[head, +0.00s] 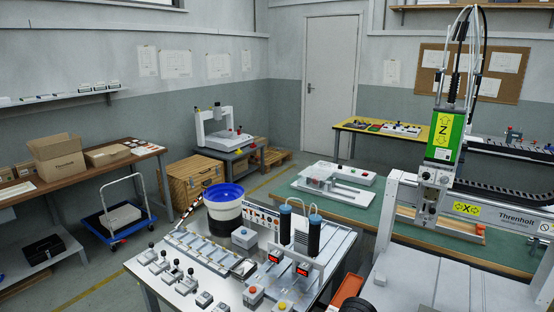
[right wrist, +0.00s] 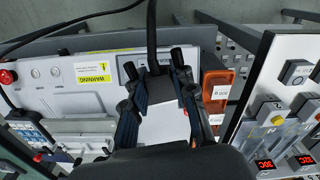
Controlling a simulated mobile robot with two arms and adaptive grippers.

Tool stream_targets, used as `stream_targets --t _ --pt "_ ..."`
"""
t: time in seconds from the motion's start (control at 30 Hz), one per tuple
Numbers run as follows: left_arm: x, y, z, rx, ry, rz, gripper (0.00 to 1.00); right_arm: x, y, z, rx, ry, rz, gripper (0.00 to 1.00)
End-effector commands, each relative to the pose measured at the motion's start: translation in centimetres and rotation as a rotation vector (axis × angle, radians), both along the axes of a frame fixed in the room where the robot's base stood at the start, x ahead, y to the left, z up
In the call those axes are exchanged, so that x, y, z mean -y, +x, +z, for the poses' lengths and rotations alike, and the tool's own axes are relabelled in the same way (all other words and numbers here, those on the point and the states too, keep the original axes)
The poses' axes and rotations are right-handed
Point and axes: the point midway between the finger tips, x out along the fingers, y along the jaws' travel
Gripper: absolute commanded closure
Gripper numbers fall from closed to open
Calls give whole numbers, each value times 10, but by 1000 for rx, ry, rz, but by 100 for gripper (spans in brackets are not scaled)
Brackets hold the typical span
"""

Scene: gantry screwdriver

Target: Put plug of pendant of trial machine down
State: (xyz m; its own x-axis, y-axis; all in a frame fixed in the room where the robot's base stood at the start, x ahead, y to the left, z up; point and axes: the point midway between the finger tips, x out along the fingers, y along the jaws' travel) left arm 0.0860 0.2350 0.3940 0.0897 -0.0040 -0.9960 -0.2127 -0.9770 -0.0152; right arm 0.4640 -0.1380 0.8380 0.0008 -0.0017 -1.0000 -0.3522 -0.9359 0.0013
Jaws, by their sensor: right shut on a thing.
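In the right wrist view my right gripper (right wrist: 155,70) is shut, its two dark fingers on either side of a dark grey block, which I take to be the plug (right wrist: 164,90). A thick black cable (right wrist: 151,30) runs up from it to the top edge. The gripper is over a light grey machine panel (right wrist: 85,90) with a yellow warning label; I cannot tell whether the plug touches anything. A blue and black hand unit with buttons, perhaps the pendant (right wrist: 30,130), is at the lower left. My left gripper is not in view.
An orange bin (right wrist: 218,85) lies right of the gripper, beside a white panel with buttons and red displays (right wrist: 290,125). In the head view, the gantry (head: 440,150) stands at right.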

Motion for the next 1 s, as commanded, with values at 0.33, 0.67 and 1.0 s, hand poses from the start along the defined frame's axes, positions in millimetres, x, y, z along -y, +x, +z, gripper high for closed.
stream_targets --t 0.33,0.67,1.0 --pt "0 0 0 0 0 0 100 40 -60 121 3 -4 282 100" --pt "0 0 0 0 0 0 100 52 -84 145 -2 0 363 100" --pt "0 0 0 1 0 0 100 34 -78 157 2 4 442 100"
